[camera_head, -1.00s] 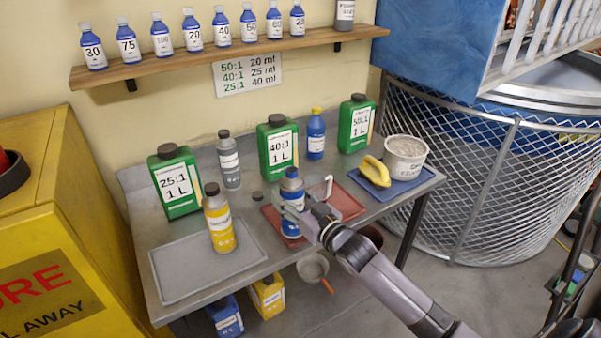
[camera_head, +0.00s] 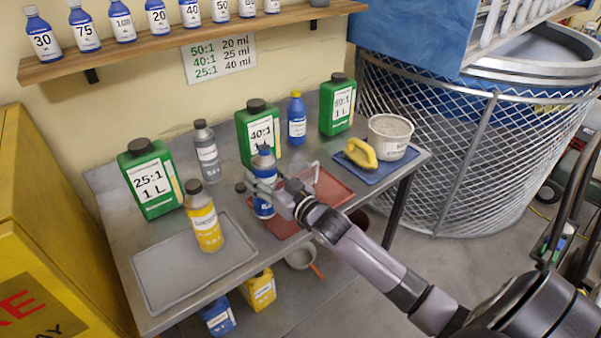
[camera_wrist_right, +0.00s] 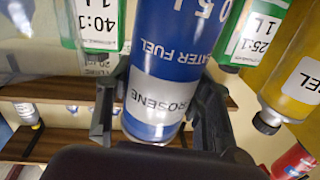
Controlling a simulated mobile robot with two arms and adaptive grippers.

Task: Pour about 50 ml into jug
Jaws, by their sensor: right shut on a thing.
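A blue bottle (camera_head: 263,205) with a dark top stands nearly upright at the red tray's left side. Whether its base touches the tray or bench is unclear. My right gripper (camera_head: 277,190) is shut around its body. In the right wrist view the bottle (camera_wrist_right: 170,55), with a heater fuel and kerosene label, sits between the two fingers (camera_wrist_right: 160,105). A clear vessel with a pale handle, apparently the jug (camera_head: 310,172), is on the red tray (camera_head: 332,190) just behind my gripper, partly hidden. Its contents cannot be made out. My left gripper is not in view.
Green bottles (camera_head: 151,182), a grey bottle (camera_head: 207,155) and another blue bottle (camera_head: 297,122) line the bench's back. A yellow bottle (camera_head: 205,222) stands on the grey tray (camera_head: 165,275). A small dark cap (camera_head: 240,187) lies left of the held bottle. A tub (camera_head: 390,140) is right.

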